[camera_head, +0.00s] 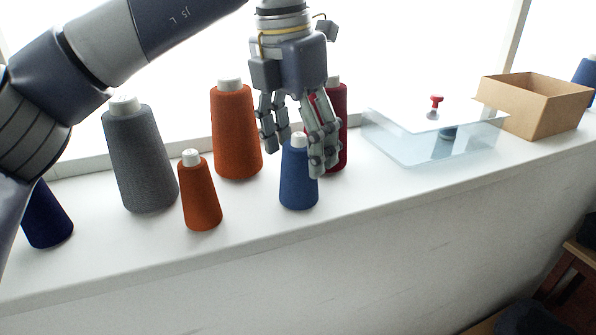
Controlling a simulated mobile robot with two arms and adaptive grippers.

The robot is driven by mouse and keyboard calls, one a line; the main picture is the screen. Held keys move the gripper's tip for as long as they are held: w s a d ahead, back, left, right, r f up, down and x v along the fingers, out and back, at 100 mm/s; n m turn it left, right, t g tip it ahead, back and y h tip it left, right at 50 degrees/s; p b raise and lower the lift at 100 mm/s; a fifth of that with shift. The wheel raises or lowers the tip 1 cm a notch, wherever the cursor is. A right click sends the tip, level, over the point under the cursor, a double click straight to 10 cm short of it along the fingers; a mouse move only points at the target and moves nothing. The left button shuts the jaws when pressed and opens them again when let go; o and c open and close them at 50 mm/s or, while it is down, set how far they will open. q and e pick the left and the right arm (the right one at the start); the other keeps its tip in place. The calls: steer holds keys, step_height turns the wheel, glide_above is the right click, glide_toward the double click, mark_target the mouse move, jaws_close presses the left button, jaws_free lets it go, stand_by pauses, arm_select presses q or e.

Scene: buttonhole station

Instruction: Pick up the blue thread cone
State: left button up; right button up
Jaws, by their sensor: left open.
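The blue thread cone (298,186) stands upright on the white ledge, with its white tip showing. My left gripper (292,160) comes down from above, fingers pointing down and spread open. One finger overlaps the cone's right side in the picture and the other is at its upper left. I cannot tell whether the fingers touch the cone. My right gripper is not in view.
A red cone (341,140) stands close behind the gripper. A large orange cone (236,133), a small orange cone (200,197), a grey cone (141,160) and a dark blue cone (47,218) stand left. A clear box (400,140) and cardboard box (545,111) are right.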

mark_target(302, 165)
arm_select(q)
steer(key=f, duration=0.3)
steer(key=shift+s+d+f+p, duration=0.1)
steer(key=shift+s+d+p, duration=0.1)
steer(key=shift+p, duration=0.2)
steer(key=shift+w+f, duration=0.2)
steer(key=shift+f, duration=0.1)
steer(key=shift+s, duration=0.1)
steer(key=c, duration=1.1)
steer(key=shift+r, duration=0.2)
